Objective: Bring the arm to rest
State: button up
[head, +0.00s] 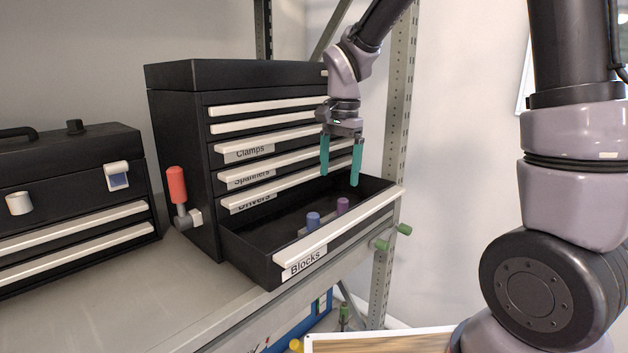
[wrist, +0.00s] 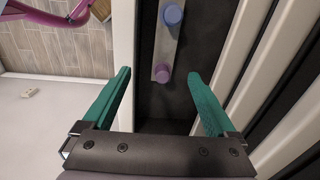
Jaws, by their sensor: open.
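My gripper (head: 340,162) has two teal fingers, spread apart with nothing between them. It points down above the open bottom drawer (head: 255,262) of the black tool chest, labelled Blocks. In the wrist view, my gripper (wrist: 160,90) shows its fingers apart over the drawer's dark inside. My arm reaches in from the upper right in the head view.
A grey strip with a blue knob (head: 313,220) and a purple knob (head: 343,205) lies in the drawer. The other drawers of the tool chest (head: 180,150) are closed. A red-handled thing (head: 177,185) stands left of it. A rack post (head: 398,130) is close on the right.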

jog(key=s+d+r+n+t+y, duration=0.1)
jog(key=s+d+r+n+t, duration=0.3)
jog(key=s+d+r, duration=1)
jog(key=shift+d+t+y, duration=0.4)
jog(key=shift+d+t, duration=0.5)
jog(key=shift+t, duration=0.3)
jog(key=shift+o, duration=0.6)
jog(key=shift+s+d+r, duration=0.1)
jog(key=shift+s, duration=0.05)
jog(key=w+a+f+m+g+h, duration=0.1)
jog(key=w+a+f+m+g, duration=0.15)
jog(key=w+a+f, duration=0.4)
jog(key=w+a+f+m+g+h, duration=0.15)
jog(key=w+a+f+g, duration=0.25)
jog(key=w+a, duration=0.55)
jog(key=f, duration=0.3)
jog(key=s+a+f, duration=0.1)
jog(key=f, duration=0.2)
jog(key=a+f, duration=0.1)
jog(key=f, duration=0.1)
jog(key=shift+s+f, duration=0.25)
jog(key=shift+f, duration=0.15)
